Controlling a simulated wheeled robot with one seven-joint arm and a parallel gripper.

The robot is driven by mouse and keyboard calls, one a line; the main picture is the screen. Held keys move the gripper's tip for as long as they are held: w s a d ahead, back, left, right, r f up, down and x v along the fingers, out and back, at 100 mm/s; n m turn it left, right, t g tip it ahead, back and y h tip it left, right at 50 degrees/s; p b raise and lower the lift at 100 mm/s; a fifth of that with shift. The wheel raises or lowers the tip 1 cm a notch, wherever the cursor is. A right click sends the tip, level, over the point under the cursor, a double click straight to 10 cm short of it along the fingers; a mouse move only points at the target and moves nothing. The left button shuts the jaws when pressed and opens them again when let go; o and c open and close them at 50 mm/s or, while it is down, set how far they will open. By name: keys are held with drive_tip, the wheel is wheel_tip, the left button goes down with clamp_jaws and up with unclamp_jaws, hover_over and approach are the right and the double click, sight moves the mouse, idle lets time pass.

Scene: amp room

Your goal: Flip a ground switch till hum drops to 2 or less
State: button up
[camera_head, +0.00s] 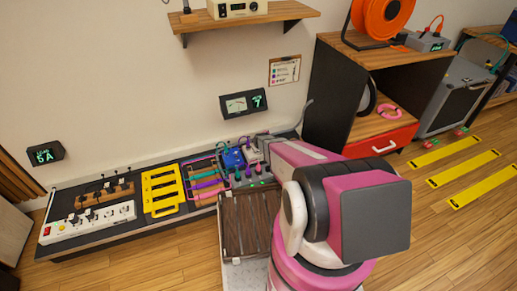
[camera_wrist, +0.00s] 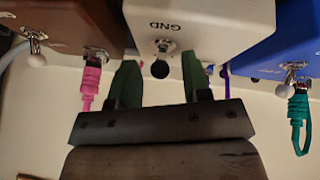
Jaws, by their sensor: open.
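A white box labelled GND (camera_wrist: 195,22) is at the top middle of the wrist view, its lettering upside down. Its small ground switch (camera_wrist: 161,47) points toward me and ends in a dark round tip. My gripper (camera_wrist: 160,76) is open, with one green finger on each side of the switch tip; I cannot tell whether either touches it. A brown box (camera_wrist: 70,22) with a white-tipped switch (camera_wrist: 36,55) is on the left. A blue box (camera_wrist: 265,58) with another white-tipped switch (camera_wrist: 290,82) is on the right. The wall meter (camera_head: 243,104) has a dial and reads 7.
Pink (camera_wrist: 91,85) and teal (camera_wrist: 298,115) plugs hang from the neighbouring boxes, close to my gripper. The low bench (camera_head: 95,238) also holds a white power strip (camera_head: 90,222) and a yellow rack (camera_head: 161,191). A wooden cabinet (camera_head: 330,90) stands to the right.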

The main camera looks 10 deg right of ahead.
drive_tip(key=v, duration=1)
drive_tip(key=shift+s+r, duration=0.2)
drive_tip(key=shift+r, duration=0.15)
drive_tip(key=s+r+m+g, duration=0.4)
drive_tip(key=s+r+g, duration=0.2)
drive_tip(key=s+r, duration=1.6)
wheel_tip(320, 180, up, 3)
drive_tip(key=shift+s+f+m, duration=0.1)
drive_tip(key=shift+s+m, duration=0.3)
drive_tip(key=shift+a, duration=0.1)
